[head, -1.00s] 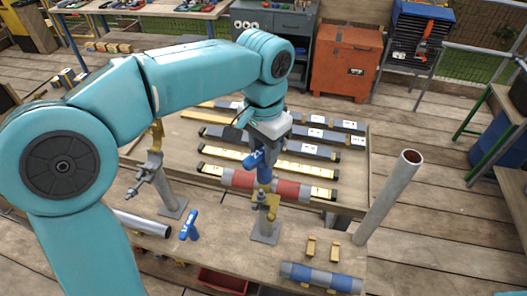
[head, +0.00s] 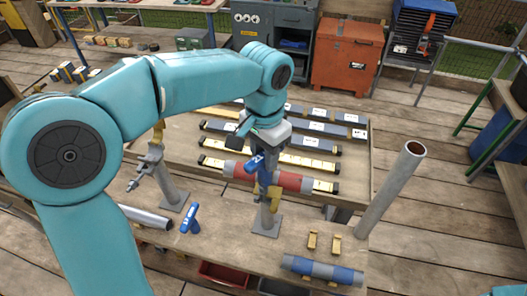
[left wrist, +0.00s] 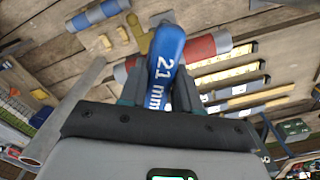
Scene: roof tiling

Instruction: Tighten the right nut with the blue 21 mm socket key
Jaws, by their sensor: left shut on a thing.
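My left gripper (head: 262,150) is shut on the blue socket key (head: 263,180), held with its shaft pointing down. The left wrist view shows the key's handle (left wrist: 166,65) close up, marked "21 mm". The key's lower end is at the top of the right post (head: 266,221), beside its yellow clamp (head: 274,203). The right nut is hidden there, and I cannot tell whether the socket sits on it. The left post (head: 172,188) carries another clamp with a bolt. My right gripper is not in view.
A grey tube (head: 392,188) rises at the right. A blue-grey roll (head: 322,270) and two small yellow brackets (head: 324,242) lie at the front. Red-grey roll (head: 285,180) and long bars lie behind.

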